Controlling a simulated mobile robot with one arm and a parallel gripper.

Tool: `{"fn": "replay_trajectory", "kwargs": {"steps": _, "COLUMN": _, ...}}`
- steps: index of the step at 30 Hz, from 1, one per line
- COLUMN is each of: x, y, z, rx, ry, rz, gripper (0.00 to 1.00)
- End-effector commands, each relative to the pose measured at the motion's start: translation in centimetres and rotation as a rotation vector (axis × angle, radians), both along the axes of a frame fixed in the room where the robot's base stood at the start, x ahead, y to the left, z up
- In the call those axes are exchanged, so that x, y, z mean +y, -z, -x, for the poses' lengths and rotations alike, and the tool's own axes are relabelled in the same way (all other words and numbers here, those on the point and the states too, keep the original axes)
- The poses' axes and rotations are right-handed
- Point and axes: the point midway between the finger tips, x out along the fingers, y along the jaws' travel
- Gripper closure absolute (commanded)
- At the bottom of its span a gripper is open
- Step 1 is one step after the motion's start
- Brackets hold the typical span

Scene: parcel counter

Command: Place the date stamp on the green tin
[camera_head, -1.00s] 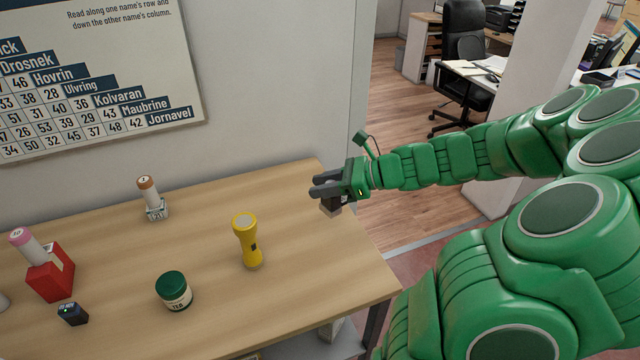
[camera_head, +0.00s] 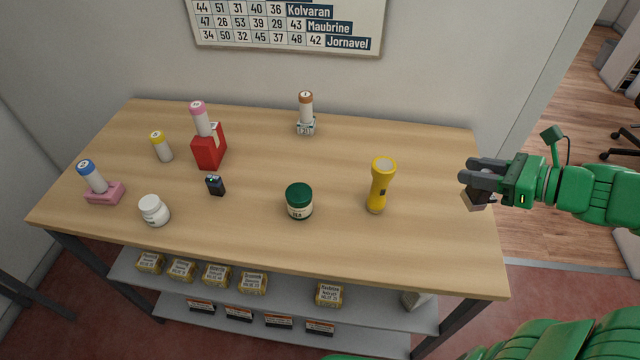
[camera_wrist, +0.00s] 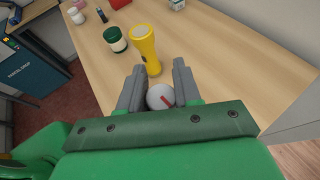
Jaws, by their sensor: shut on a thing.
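The green tin (camera_head: 299,201), a round tin with a dark green lid and a pale label, stands upright on the counter, left of a yellow flashlight. It also shows in the wrist view (camera_wrist: 115,39). My gripper (camera_head: 467,178) is at the counter's right edge, right of the flashlight and apart from the tin. Its fingers are shut on a small dark thing (camera_head: 477,201), apparently the date stamp. In the wrist view, the held stamp shows a round grey top with a red mark (camera_wrist: 160,97) between the fingers. Its lower part is mostly hidden there.
The yellow flashlight (camera_head: 379,185) stands upright between my gripper and the tin. A small black device (camera_head: 215,185), a white jar (camera_head: 154,210), a red holder (camera_head: 209,148) and several capped tubes stand left or behind. The tin's lid is bare. Shelves with boxes are below.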

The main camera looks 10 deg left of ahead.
Motion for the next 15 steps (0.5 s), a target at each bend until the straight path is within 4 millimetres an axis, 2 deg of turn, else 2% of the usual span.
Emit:
{"fn": "replay_trajectory", "kwargs": {"steps": 8, "x": 5.4, "y": -1.3, "z": 0.1, "rx": -0.009, "ry": -0.141, "rz": 0.006, "gripper": 1.0}}
{"fn": "replay_trajectory", "kwargs": {"steps": 15, "x": 10.5, "y": -2.5, "z": 1.0, "rx": -0.016, "ry": -0.28, "rz": 0.004, "gripper": 1.0}}
